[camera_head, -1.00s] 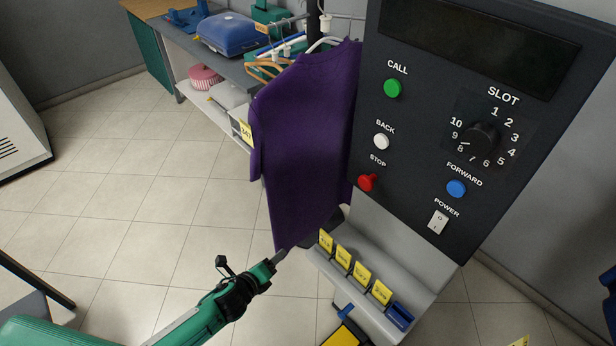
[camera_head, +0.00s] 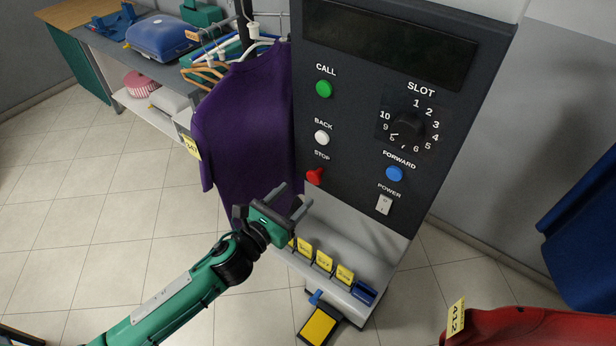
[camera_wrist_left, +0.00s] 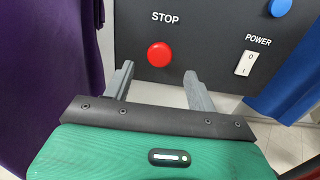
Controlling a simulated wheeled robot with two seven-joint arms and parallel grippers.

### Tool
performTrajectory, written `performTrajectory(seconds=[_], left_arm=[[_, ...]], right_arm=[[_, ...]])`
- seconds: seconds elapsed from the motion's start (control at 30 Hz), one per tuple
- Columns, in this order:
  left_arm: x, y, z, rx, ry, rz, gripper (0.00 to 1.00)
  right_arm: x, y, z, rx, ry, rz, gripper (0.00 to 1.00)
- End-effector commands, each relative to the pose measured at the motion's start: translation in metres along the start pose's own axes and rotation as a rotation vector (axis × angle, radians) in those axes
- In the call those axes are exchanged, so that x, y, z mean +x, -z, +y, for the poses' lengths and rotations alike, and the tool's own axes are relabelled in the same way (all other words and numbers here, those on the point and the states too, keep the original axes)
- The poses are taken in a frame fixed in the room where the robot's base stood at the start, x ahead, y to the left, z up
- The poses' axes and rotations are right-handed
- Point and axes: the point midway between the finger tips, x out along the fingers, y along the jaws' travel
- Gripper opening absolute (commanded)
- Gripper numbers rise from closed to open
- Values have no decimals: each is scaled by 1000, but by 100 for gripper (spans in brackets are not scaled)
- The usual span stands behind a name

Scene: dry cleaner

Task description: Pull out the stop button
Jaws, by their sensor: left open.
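The red stop button (camera_head: 315,175) sits on the dark control panel (camera_head: 345,110), under the word STOP. In the left wrist view the stop button (camera_wrist_left: 160,54) shows ahead of the fingers and between their lines. My left gripper (camera_head: 291,197) is open and empty, just below and left of the button in the head view. In the left wrist view its two fingers (camera_wrist_left: 158,88) stand apart, and neither appears to touch the button. My right gripper is not in view.
A white button (camera_head: 322,138), a green button (camera_head: 324,89), a blue button (camera_head: 395,174) and the power switch (camera_head: 384,205) share the panel. A purple garment (camera_head: 245,130) hangs close on the left. Yellow tags (camera_head: 324,261) stand on the ledge below.

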Motion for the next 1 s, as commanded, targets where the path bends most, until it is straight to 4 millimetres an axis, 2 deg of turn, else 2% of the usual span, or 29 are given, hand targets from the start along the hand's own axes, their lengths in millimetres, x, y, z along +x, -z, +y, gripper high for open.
performTrajectory(seconds=[0.1, 0.3, 0.5, 0.77, 1.0], left_arm=[[25, -4, -1, -2, 1, -2, 57], [53, -2, 0, -3, 1, -1, 57], [63, 0, 0, -1, 1, 1, 57], [64, 1, 0, -1, 1, 1, 57], [64, 0, 0, -2, 1, 1, 12]], right_arm=[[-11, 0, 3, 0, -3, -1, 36], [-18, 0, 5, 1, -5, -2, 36], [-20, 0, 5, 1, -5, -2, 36], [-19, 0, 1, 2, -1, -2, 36], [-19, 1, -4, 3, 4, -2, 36]])
